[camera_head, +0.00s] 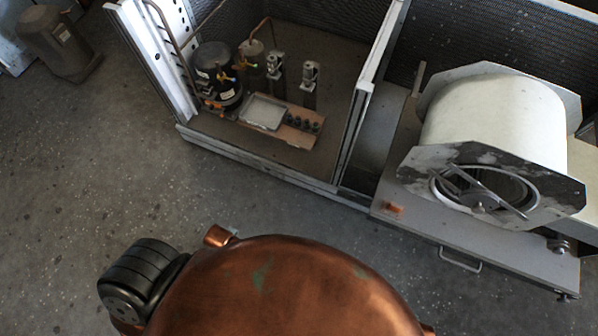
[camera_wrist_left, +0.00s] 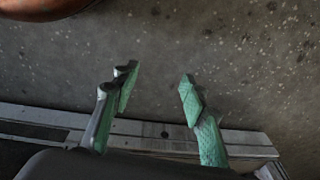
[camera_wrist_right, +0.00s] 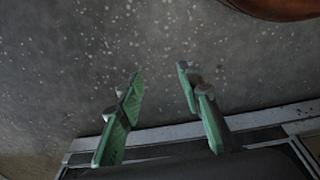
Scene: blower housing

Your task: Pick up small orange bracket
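The small orange bracket (camera_head: 395,208) lies on the grey base plate (camera_head: 430,222) at the right, near its front left corner and in front of the blower housing. It does not show in either wrist view. My left gripper (camera_wrist_left: 158,88) is open and empty, over the floor and a metal frame rail. My right gripper (camera_wrist_right: 160,82) is also open and empty, over the floor near a similar rail. Neither gripper shows in the head view, so their distance from the bracket cannot be told.
The white blower drum (camera_head: 493,115) with metal end plates stands on the base plate. An open metal cabinet (camera_head: 250,152) at centre left holds a compressor, a tray (camera_head: 263,111) and small parts. A divider post (camera_head: 365,87) rises beside the plate.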

